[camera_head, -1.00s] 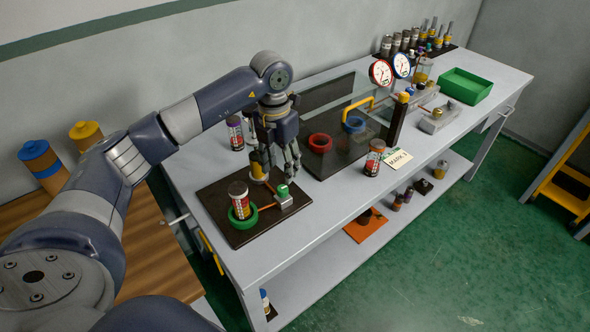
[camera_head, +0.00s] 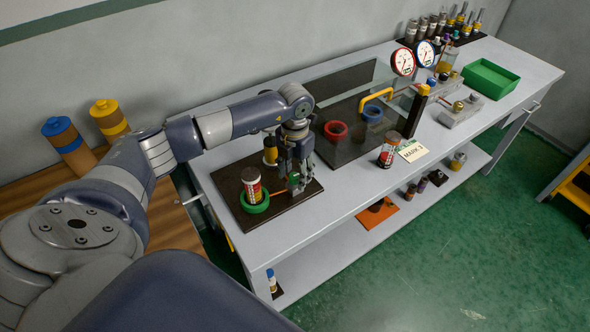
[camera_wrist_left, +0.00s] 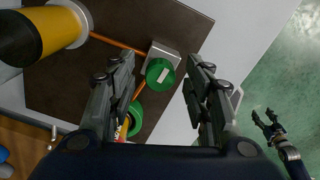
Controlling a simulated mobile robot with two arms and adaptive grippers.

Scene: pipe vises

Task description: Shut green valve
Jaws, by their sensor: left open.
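The green valve knob (camera_wrist_left: 159,71) has a white mark on its face and sits on a small grey block (camera_wrist_left: 163,54) fixed to a dark board (camera_head: 232,181). In the head view the green knob (camera_head: 293,181) is partly hidden by my left gripper (camera_head: 293,184). My left gripper points down at it, open and empty. In the left wrist view the knob lies between the two spread fingers (camera_wrist_left: 157,72), with gaps on both sides. My right gripper (camera_wrist_left: 265,121) shows small at the right of the wrist view, over the floor, its fingers apart.
A red-and-white can (camera_head: 252,186) stands in a green ring (camera_head: 255,204) beside the knob. A black-and-yellow cylinder (camera_wrist_left: 45,32) stands on the board. An orange pipe (camera_wrist_left: 118,43) runs to the block. Another can (camera_head: 389,150) and a card (camera_head: 413,150) are farther right.

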